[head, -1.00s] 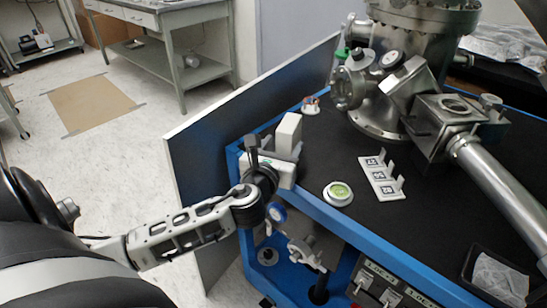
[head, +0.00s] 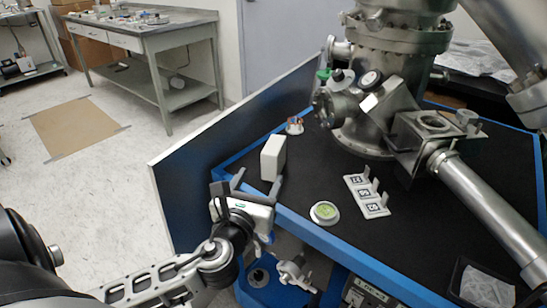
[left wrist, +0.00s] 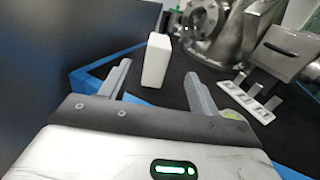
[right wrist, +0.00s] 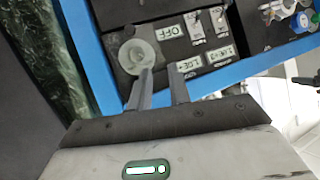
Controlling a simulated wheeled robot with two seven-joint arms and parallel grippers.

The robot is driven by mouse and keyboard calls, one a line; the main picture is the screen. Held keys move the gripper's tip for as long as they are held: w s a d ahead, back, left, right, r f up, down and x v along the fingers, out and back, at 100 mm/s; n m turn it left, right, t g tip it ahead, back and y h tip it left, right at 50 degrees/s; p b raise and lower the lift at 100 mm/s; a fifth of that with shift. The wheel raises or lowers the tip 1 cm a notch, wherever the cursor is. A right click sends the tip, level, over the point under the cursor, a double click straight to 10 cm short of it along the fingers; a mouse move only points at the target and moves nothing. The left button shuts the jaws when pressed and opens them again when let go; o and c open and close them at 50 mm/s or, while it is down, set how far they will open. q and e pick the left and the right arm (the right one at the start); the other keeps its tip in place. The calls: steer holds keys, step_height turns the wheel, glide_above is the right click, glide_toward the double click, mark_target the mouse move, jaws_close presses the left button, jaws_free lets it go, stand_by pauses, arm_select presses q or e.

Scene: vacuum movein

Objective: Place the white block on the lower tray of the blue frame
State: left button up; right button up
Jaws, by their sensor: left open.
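The white block (head: 273,158) stands upright on the black top of the blue frame (head: 330,240), near its left corner. My left gripper (head: 258,182) is open and empty just in front of the block, at the frame's edge. In the left wrist view the block (left wrist: 157,60) stands beyond the two spread fingertips, apart from them. The lower part of the blue frame (head: 250,296) shows below the top, partly hidden by my left arm. My right gripper (right wrist: 160,78) shows in the right wrist view, its fingers slightly apart with nothing visible between them, over a switch panel (right wrist: 190,45).
A green-centred round dish (head: 325,212) and a white marker plate (head: 367,196) lie right of the block. A steel chamber (head: 385,110) with a long tube (head: 480,200) fills the back right. A dark upright panel (head: 190,190) stands to the left of the frame.

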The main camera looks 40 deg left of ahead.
mark_target(268, 160)
arm_select(q)
steer(key=x, duration=1)
steer(key=shift+w+a+f, duration=0.15)
steer(key=shift+a+f, duration=0.05)
steer(key=shift+f, duration=0.05)
steer(key=c, duration=1.1)
